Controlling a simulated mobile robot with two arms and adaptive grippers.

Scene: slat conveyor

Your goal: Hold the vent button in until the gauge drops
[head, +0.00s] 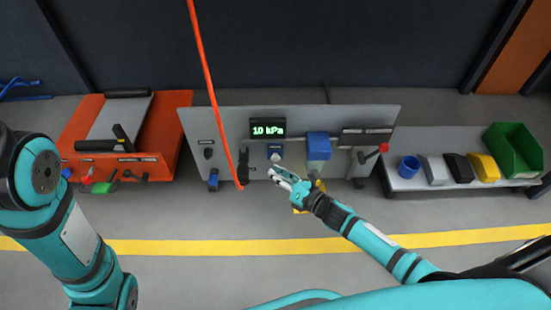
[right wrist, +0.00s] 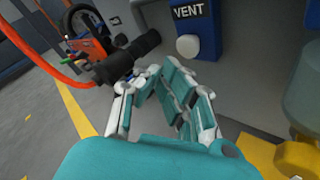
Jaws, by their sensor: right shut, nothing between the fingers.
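The vent button (right wrist: 188,46) is a round white cap on a blue housing marked VENT (right wrist: 188,12) in the right wrist view. In the head view the blue vent housing (head: 275,150) sits on the grey panel, under the gauge. The gauge (head: 267,128) is a dark display with green figures reading 10 kPa. My right gripper (head: 275,173) is shut and empty, just below the vent housing. In the right wrist view its fingertips (right wrist: 160,70) appear below and left of the button, with no contact visible. My left gripper is outside the view; only my left arm shows.
A red hose (head: 209,85) hangs in front of the panel (head: 350,118), left of my right gripper. A black handle (right wrist: 128,57) stands close to the fingers. A blue box (head: 318,147) is right of the vent. An orange bench and a table with bins flank the panel.

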